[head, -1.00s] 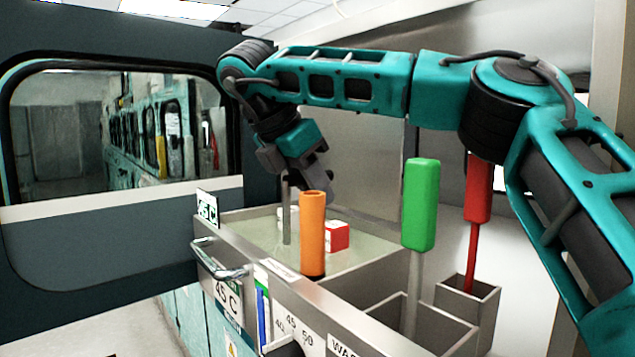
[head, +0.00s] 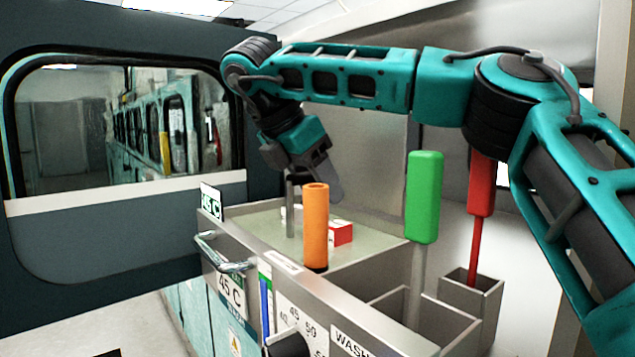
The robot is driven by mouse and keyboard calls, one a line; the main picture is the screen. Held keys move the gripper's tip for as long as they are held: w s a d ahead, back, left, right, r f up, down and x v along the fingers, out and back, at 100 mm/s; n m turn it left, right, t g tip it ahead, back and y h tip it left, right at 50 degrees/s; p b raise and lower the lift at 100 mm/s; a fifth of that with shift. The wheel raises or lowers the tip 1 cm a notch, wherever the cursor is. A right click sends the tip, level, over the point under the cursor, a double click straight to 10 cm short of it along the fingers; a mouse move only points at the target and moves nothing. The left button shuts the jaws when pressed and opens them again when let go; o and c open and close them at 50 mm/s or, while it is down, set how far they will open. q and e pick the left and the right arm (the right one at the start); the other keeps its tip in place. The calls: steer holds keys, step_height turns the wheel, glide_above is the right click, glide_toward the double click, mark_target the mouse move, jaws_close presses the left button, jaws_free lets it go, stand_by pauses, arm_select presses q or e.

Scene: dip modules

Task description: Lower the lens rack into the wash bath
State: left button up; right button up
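My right gripper (head: 298,185), on the teal arm from the right, is over the far end of a pale-liquid bath (head: 360,256). A grey upright rod (head: 291,215) stands below its fingers and reaches down to the liquid; the fingers seem to be at its top, but the grip is unclear. A red-and-white block (head: 340,234) sits in the bath behind an orange handle (head: 316,225). A pale shape between rod and orange handle is mostly hidden. No part is clearly recognisable as the lens rack. A "WASH" label (head: 350,341) is on the front panel. My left gripper is not in view.
A green-handled tool (head: 423,200) stands in a near metal compartment, and a red-handled tool (head: 480,195) in a metal bin (head: 470,296) at right. A dark windowed panel (head: 90,235) stands at left.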

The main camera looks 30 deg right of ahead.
steer(key=p+v, duration=0.3)
steer(key=v, duration=1)
steer(key=shift+s, duration=0.1)
